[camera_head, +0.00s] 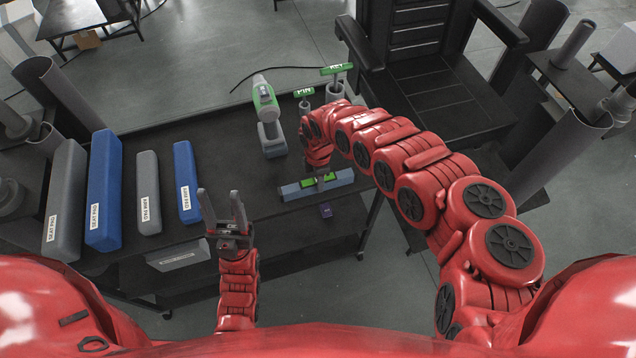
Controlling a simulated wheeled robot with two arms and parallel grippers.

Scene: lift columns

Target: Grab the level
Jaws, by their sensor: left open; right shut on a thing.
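The level (340,179) is a blue-grey bar with a green middle part, lying along the front edge of the dark table. My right gripper (318,181) comes down over its middle from above and is shut on it. The fingers hide part of the bar's centre. I cannot tell whether the level touches the tabletop. My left gripper (222,212) is open and empty, pointing up at the table's front edge, left of the level and apart from it.
Blue and grey pads (104,190) lie on the table's left. A green and grey drill (268,115) stands behind the level, beside green-handled tools (336,69) in holders. A small purple block (326,210) is just before the level. A dark chair (430,75) stands behind right.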

